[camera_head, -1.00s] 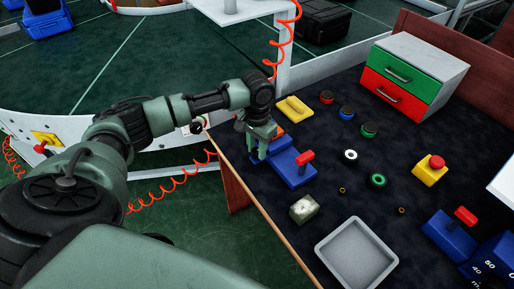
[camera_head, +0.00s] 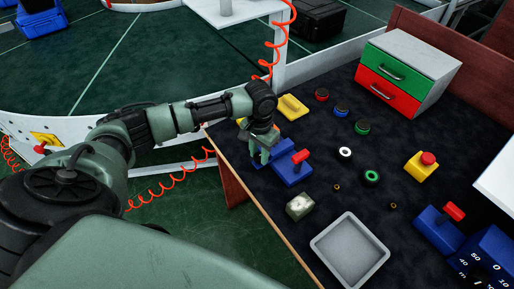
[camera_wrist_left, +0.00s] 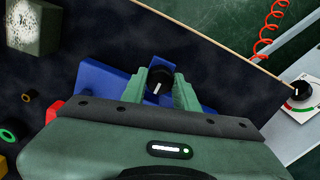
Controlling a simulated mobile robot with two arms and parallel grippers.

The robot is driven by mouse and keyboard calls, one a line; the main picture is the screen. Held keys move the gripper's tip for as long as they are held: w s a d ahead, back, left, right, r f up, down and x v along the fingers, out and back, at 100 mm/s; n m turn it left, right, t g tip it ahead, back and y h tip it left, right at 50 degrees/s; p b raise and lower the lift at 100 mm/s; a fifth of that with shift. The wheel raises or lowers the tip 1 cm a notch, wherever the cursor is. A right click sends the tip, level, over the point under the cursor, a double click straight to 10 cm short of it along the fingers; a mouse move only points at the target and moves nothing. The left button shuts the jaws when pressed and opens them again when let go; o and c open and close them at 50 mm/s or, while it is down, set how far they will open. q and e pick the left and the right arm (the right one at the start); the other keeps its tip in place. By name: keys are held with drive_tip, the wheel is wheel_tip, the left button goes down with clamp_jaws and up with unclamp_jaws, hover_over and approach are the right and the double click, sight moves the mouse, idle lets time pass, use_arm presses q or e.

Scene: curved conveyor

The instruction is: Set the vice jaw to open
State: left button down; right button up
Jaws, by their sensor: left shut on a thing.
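The blue vice (camera_head: 292,174) with a red handle (camera_head: 300,156) stands at the left edge of the dark workbench. My left gripper (camera_head: 264,157) reaches down over the vice's left end. In the left wrist view, the fingers of my left gripper (camera_wrist_left: 160,88) stand on both sides of a black knob (camera_wrist_left: 161,79) with a white mark and are shut on it. The blue vice body (camera_wrist_left: 101,82) shows beneath; the gripper's palm hides much of it. My right gripper is not in view.
A yellow block (camera_head: 291,107) lies behind the vice, with several round buttons and rings to the right. A greenish block (camera_head: 299,206) and a grey tray (camera_head: 349,250) are in front. A drawer box (camera_head: 408,72) stands at the back.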

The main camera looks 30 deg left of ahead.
use_arm(q)
drive_tip(key=c, duration=1.1)
unclamp_jaws()
drive_tip(key=shift+s+d, duration=0.1)
drive_tip(key=shift+d, duration=0.15)
drive_tip(key=shift+o, duration=0.2)
wheel_tip(320, 180, up, 8)
drive_tip(key=shift+f+b, duration=0.1)
drive_tip(key=shift+b, duration=0.2)
